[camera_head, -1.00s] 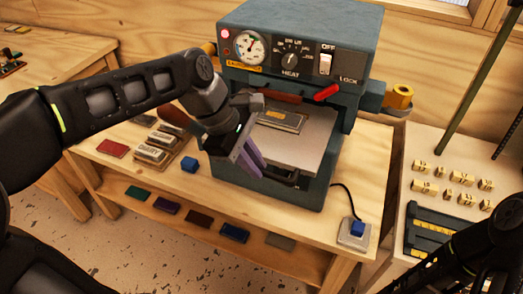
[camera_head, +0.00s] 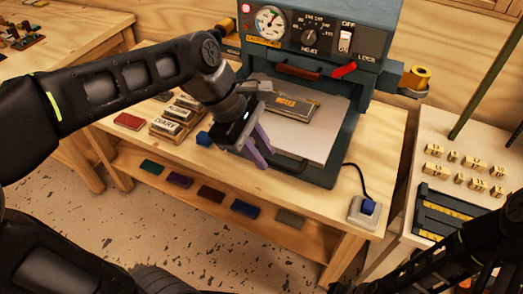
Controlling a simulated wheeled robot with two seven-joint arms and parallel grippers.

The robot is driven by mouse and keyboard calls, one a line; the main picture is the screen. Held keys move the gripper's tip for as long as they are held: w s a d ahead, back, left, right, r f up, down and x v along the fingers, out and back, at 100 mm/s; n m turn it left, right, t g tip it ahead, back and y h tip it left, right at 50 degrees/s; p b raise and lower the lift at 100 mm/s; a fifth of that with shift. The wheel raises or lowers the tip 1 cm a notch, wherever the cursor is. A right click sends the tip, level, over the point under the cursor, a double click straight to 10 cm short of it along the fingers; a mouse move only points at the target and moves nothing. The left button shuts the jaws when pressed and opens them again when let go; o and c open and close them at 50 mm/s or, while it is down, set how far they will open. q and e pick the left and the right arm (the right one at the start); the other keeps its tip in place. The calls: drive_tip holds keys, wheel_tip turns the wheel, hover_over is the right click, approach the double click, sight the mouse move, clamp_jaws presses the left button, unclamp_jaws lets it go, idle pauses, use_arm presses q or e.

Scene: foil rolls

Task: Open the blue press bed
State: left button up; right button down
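The blue press (camera_head: 318,62) stands on the wooden bench. A dark handle (camera_head: 290,166) shows at the bed's front edge. My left gripper (camera_head: 258,150) points down at the bed's front left corner, left of the handle. Its two purple fingers look apart, with nothing seen between them. The gripper hides part of the bed's left side. My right arm (camera_head: 465,250) shows at the lower right, but its gripper is not seen.
Several labelled blocks (camera_head: 172,122), a red block (camera_head: 129,121) and a small blue block (camera_head: 204,138) lie left of the press. A blue button box (camera_head: 368,208) sits at the bench's right front. Letter blocks (camera_head: 470,162) lie on the right table. Coloured blocks (camera_head: 211,194) line the shelf below.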

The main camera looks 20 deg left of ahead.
use_arm(q)
drive_tip(key=v, duration=0.7)
drive_tip(key=shift+a+r, duration=0.2)
drive_tip(key=shift+r, duration=0.15)
